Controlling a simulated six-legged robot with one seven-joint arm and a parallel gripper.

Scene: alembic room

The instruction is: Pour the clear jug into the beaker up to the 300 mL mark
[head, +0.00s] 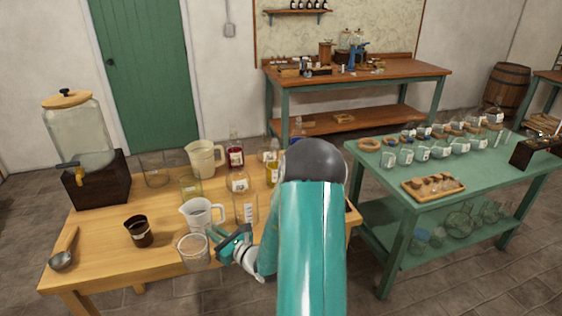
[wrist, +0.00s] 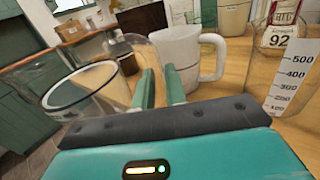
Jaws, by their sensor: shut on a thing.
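My gripper (head: 228,240) is shut on the clear jug (head: 193,252), a see-through vessel, and holds it near the table's front edge. In the wrist view the clear jug (wrist: 115,62) is at the left, past the teal fingers (wrist: 160,88). I cannot tell its liquid level. The beaker (head: 246,208) is upright on the table, right of the jug and behind my gripper. In the wrist view the beaker (wrist: 285,82) is at the right, with marks from 100 to 500 visible; I see no clear liquid line in it.
A white handled jug (head: 200,214) stands just behind the clear jug. A dark cup (head: 138,231), a ladle (head: 62,258), a cream pitcher (head: 204,160) and a red bottle (head: 235,155) share the wooden table. A large dispenser (head: 80,135) stands at the back left.

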